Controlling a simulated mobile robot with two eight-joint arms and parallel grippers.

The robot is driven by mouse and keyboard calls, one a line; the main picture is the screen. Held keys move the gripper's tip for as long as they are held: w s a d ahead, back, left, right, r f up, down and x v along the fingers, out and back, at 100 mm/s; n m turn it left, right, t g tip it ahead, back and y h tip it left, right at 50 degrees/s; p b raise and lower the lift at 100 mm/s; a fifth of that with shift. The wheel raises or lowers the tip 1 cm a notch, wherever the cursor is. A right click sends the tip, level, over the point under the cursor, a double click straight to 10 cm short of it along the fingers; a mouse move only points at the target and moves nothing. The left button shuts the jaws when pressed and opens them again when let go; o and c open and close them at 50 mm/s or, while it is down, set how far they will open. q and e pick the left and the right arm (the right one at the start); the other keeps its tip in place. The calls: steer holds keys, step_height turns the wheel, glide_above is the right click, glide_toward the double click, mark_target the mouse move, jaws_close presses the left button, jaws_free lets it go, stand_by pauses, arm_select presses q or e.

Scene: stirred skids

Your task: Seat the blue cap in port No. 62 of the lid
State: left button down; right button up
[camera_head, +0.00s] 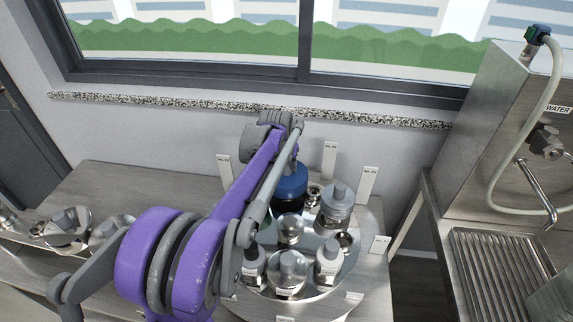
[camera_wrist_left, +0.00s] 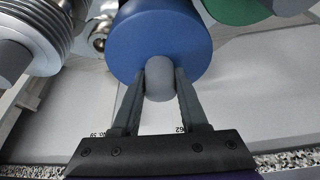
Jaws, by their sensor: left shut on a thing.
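The blue cap (camera_head: 291,181) is at the back of the round metal lid (camera_head: 347,272), with a dark part below the blue. In the left wrist view the blue cap (camera_wrist_left: 128,48) shows a grey knob, and my left gripper (camera_wrist_left: 158,84) is shut on this knob. A tag reading 62 (camera_wrist_left: 180,130) stands just beyond the cap, partly behind the right finger; another ends in 59 (camera_wrist_left: 96,134). The port under the cap is hidden, so I cannot tell whether the cap touches it. My right gripper is not in view.
Several grey-topped fittings stand on the lid, one (camera_head: 337,198) close right of the cap. A green part (camera_wrist_left: 236,8) is near the cap. White tags (camera_head: 367,182) ring the lid. A steel sink unit (camera_head: 490,200) stands right; the windowsill (camera_head: 350,117) is behind.

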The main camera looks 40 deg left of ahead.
arm_select(q)
steer(key=shift+f, duration=0.25)
stand_by(0.3)
steer(key=shift+c, duration=1.8)
jaws_free()
steer(key=v, duration=1.1)
steer(key=shift+f, duration=0.1)
